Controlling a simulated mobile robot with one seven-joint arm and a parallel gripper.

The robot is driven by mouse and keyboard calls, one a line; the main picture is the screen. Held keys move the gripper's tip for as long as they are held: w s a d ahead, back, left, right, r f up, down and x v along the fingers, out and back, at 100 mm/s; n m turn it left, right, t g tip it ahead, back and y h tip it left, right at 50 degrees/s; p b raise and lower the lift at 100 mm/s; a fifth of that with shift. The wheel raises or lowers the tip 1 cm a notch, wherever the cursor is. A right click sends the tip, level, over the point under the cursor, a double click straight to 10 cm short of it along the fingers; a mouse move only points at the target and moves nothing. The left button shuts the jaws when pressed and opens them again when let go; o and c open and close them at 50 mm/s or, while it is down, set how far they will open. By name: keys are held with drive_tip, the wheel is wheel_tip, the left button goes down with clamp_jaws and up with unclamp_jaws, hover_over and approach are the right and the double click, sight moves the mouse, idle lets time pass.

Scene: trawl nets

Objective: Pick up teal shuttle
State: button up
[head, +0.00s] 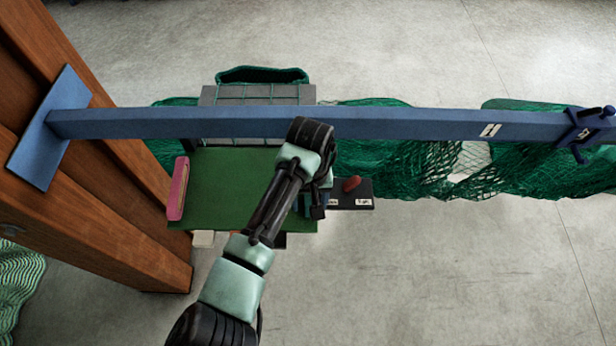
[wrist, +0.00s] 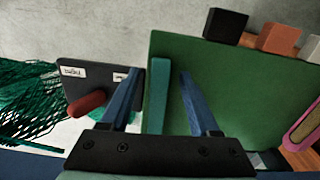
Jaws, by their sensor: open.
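The teal shuttle (wrist: 160,95) is a narrow flat bar lying along the edge of the green board (wrist: 240,85) in the wrist view. My gripper (wrist: 161,74) is open, with one blue finger on each side of the shuttle. There is a visible gap between the shuttle and each finger in the picture; I cannot tell the height of the fingers over the board. In the head view my gripper (head: 318,205) is over the right edge of the green board (head: 225,185), and my arm hides the shuttle there.
A pink shuttle (head: 179,188) lies at the board's left edge. A dark labelled tray (head: 358,203) with a red handle-like piece (head: 351,184) adjoins the right side. A blue beam (head: 400,123) crosses above. Small blocks (wrist: 225,25) line one board edge. Green netting (head: 400,165) hangs behind.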

drive_tip(key=shift+f, duration=0.4)
clamp_jaws()
drive_tip(key=shift+r, duration=0.15)
